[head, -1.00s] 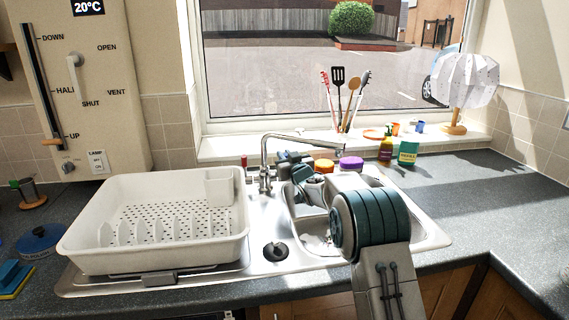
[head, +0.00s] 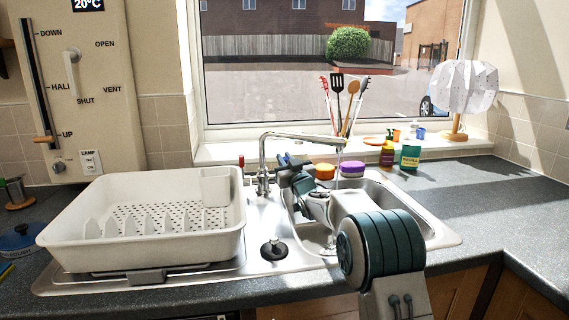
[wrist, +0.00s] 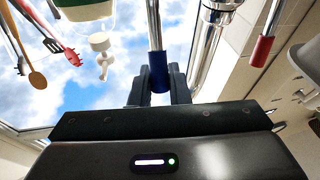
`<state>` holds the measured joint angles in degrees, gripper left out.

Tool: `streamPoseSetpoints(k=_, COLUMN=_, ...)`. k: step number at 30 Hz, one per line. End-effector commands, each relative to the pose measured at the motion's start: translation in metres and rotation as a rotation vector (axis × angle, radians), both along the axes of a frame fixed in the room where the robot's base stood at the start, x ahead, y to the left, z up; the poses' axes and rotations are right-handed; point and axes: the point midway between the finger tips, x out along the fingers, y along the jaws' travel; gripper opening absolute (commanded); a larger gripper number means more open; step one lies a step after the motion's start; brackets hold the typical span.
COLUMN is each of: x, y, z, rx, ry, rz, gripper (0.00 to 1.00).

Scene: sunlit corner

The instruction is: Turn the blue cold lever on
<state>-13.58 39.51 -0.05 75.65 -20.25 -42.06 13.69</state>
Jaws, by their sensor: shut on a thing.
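The chrome tap (head: 298,136) stands behind the sink, with its spout reaching right over the basin. A thin pale streak that looks like running water hangs below the spout end. The blue cold lever (wrist: 159,78) sits between the two fingers of my gripper (wrist: 159,88) in the wrist view, and they are shut on its blue end. The red lever (wrist: 262,51) is to the right there, apart from the fingers; its red end (head: 242,161) also shows in the head view. In the head view my gripper (head: 284,162) is beside the tap, and the blue lever cannot be made out.
A white dish rack (head: 140,245) stands left of the sink basin (head: 420,225). A black plug (head: 274,249) lies on the drainer. An orange sponge (head: 325,171), a purple one (head: 352,168) and a green bottle (head: 410,157) are behind the basin. The right counter is clear.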

Motion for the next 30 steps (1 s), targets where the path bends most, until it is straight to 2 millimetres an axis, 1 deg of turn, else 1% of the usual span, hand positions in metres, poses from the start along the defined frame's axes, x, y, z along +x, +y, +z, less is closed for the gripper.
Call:
streamPoseSetpoints(k=3, x=0.000, y=0.001, z=0.000, rx=0.000, ry=0.000, rz=0.001, gripper=0.00)
streamPoseSetpoints(k=4, x=0.000, y=0.001, z=0.000, rx=0.000, ry=0.000, rz=0.001, gripper=0.21)
streamPoseSetpoints(k=5, x=0.000, y=0.001, z=0.000, rx=0.000, ry=0.000, rz=0.001, gripper=0.30)
streamPoseSetpoints(k=6, x=0.000, y=0.001, z=0.000, rx=0.000, ry=0.000, rz=0.001, gripper=0.36)
streamPoseSetpoints(k=17, x=-0.003, y=-0.002, z=-0.001, rx=0.000, ry=0.001, rz=-0.001, gripper=0.36)
streamPoseSetpoints(k=20, x=-0.010, y=-0.006, z=-0.003, rx=0.000, ry=0.001, rz=-0.001, gripper=0.36)
streamPoseSetpoints(k=30, x=-0.048, y=-0.025, z=-0.014, rx=0.000, ry=0.001, rz=-0.001, gripper=0.36)
